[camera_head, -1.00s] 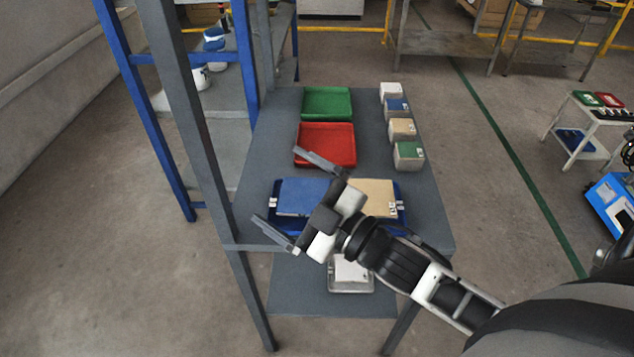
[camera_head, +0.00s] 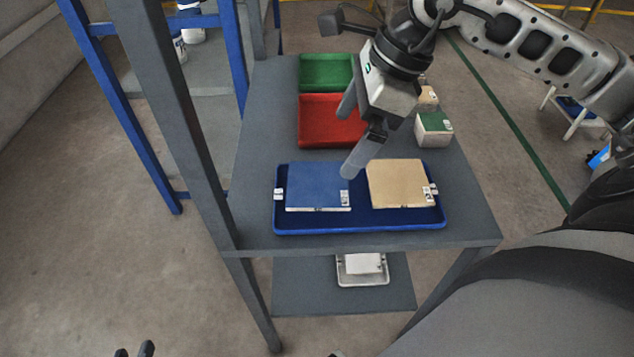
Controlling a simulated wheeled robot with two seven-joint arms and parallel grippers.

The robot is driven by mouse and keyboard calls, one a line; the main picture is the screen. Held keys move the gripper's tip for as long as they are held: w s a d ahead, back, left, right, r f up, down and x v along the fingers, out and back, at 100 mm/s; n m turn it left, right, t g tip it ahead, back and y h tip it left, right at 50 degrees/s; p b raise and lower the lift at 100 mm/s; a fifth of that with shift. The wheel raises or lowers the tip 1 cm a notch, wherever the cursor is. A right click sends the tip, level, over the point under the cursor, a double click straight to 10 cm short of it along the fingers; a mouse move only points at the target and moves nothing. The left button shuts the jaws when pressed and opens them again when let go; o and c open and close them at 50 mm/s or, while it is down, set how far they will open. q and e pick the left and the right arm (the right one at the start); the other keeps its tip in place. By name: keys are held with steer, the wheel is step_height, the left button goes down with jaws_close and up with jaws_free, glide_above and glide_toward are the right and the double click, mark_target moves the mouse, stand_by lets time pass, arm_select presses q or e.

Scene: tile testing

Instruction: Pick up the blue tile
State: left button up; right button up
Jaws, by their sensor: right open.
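The blue tile (camera_head: 317,186) lies flat in the left half of a blue tray (camera_head: 360,226), with a small white label at its right edge. A beige tile (camera_head: 396,184) lies beside it in the same tray. My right gripper (camera_head: 346,143) is open and empty. It reaches in from the upper right over the tray's back edge, with one finger by the blue tile's upper right corner in the picture. I cannot tell whether that finger touches it. Only two dark tips of my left gripper (camera_head: 134,351) show at the bottom edge, far from the tray.
A red tray (camera_head: 315,124) and a green tray (camera_head: 324,74) stand behind the blue one on the grey table (camera_head: 262,150). Boxes, one green-topped (camera_head: 433,128), stand on the right. A grey rack post (camera_head: 185,120) rises at the table's left edge.

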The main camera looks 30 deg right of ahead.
mark_target(318, 183)
steer(key=x, duration=1)
steer(key=shift+w+d+b, duration=0.15)
steer(key=shift+d+b, duration=0.05)
steer(key=shift+b, duration=0.1)
steer(key=shift+r, duration=0.1)
steer(key=c, duration=0.8)
